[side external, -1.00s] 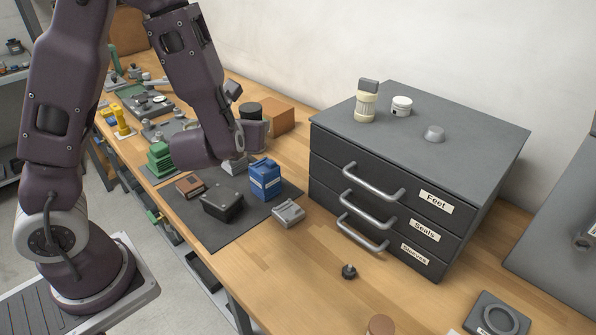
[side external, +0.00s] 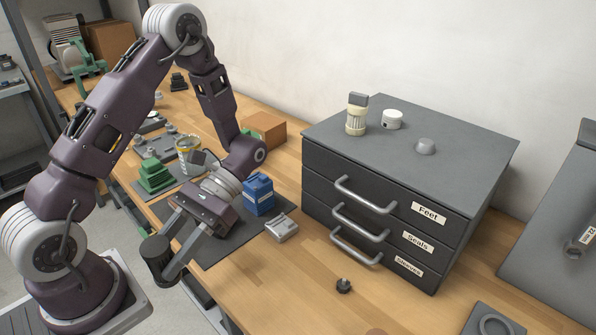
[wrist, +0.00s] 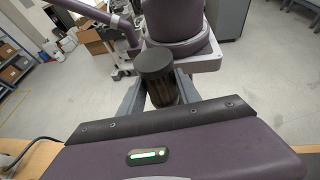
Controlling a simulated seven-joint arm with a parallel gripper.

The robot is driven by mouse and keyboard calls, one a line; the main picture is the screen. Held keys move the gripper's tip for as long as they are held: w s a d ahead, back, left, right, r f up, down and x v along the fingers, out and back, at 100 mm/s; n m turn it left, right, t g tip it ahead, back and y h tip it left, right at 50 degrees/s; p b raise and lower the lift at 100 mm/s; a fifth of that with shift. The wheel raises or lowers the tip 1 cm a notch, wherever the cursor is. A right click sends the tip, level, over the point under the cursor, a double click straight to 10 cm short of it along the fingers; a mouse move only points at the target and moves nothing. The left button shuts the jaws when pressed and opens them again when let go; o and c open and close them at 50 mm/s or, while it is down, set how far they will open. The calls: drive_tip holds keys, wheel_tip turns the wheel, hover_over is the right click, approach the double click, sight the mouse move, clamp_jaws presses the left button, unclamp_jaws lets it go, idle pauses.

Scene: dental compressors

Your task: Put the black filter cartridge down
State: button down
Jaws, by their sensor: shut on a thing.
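The black filter cartridge (side external: 158,260) is a dark ribbed cylinder with a flat round end. My gripper (side external: 165,268) is shut on it, with one finger on each side, and holds it out past the table's near edge, above the floor. In the wrist view the cartridge (wrist: 156,78) sits between the two grey fingers, its round top facing the camera. The lower part of the cartridge is hidden behind the gripper body in the wrist view.
A dark mat (side external: 232,247) lies on the wooden table (side external: 290,300). A blue box (side external: 258,194) and a grey part (side external: 281,228) are near it. A dark drawer cabinet (side external: 455,185) stands to the right. A small black knob (side external: 343,286) lies in front of it.

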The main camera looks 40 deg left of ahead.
drive_tip(key=w+d+n+t+h, duration=0.2)
drive_tip(key=w+n+t+h, duration=0.3)
drive_tip(key=w+n, duration=0.25)
drive_tip(key=w+d+n+t+h, duration=0.3)
drive_tip(key=w+n+t+h, duration=0.25)
drive_tip(key=w, duration=0.25)
drive_tip(key=w+a+n+t+y, duration=0.2)
drive_tip(key=w+a+n+t, duration=0.3)
drive_tip(key=w, duration=0.5)
drive_tip(key=w+a+n+t+y, duration=0.3)
drive_tip(key=w+a+n+t, duration=0.2)
drive_tip(key=w, duration=0.4)
drive_tip(key=w+a+r+n+t+y, duration=0.1)
drive_tip(key=w+a+n+t+y, duration=0.1)
drive_tip(key=w+a+n+t, duration=0.3)
drive_tip(key=w+a+n, duration=0.1)
drive_tip(key=w+a, duration=0.3)
drive_tip(key=w, duration=0.1)
drive_tip(key=shift+w+n, duration=0.3)
drive_tip(key=shift+n, duration=0.1)
drive_tip(key=shift+y, duration=0.25)
wheel_tip(320, 180, down, 10)
drive_tip(key=shift+r, duration=0.25)
drive_tip(key=c, duration=0.8)
unclamp_jaws()
drive_tip(key=shift+f, duration=0.1)
drive_tip(key=shift+c, duration=0.2)
